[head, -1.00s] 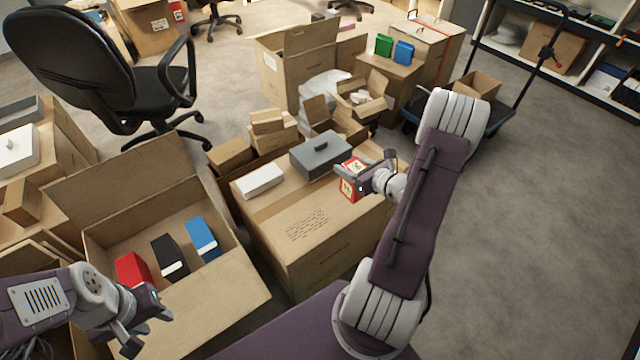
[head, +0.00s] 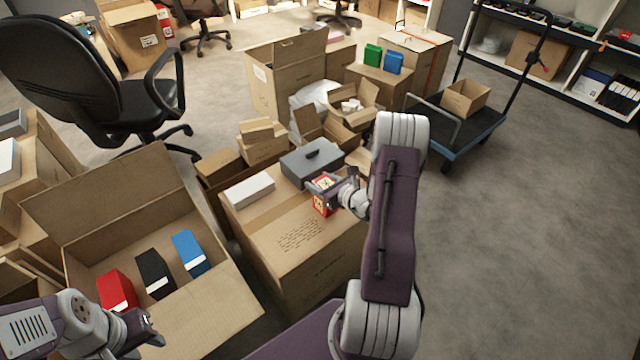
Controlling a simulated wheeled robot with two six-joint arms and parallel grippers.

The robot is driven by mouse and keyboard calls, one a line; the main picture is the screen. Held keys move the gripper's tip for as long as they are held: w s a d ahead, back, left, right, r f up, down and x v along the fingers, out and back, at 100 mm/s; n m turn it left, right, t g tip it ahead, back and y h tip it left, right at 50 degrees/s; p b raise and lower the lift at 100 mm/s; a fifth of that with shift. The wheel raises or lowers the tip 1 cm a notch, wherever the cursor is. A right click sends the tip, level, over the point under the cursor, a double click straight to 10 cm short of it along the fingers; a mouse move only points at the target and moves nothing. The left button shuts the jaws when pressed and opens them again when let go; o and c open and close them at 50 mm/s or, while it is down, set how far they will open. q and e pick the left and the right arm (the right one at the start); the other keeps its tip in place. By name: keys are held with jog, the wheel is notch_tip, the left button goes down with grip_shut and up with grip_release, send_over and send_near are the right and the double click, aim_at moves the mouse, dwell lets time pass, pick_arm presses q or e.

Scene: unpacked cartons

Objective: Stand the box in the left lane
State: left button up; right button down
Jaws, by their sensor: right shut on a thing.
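My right gripper (head: 322,189) is shut on a small red box (head: 323,205) with a pale, dark-marked label. It holds the box over the closed carton (head: 325,255), beside the grey case (head: 312,163). I cannot tell whether the box touches the carton top. To the left, an open carton (head: 215,325) holds a red block (head: 117,290), a black block (head: 154,272) and a blue block (head: 190,252), standing in a row with gaps between them. My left gripper (head: 152,332) is open and empty, over the near left part of the open carton.
A white box (head: 249,190) lies on the closed carton, left of the grey case. Small cartons (head: 262,140) are stacked behind. A black chair (head: 75,75) stands at the back left. A trolley (head: 465,125) stands at the right, with clear floor in front.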

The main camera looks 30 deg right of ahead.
jog(key=shift+f, duration=0.2)
jog(key=c, duration=0.6)
grip_release()
jog(key=shift+r, duration=0.1)
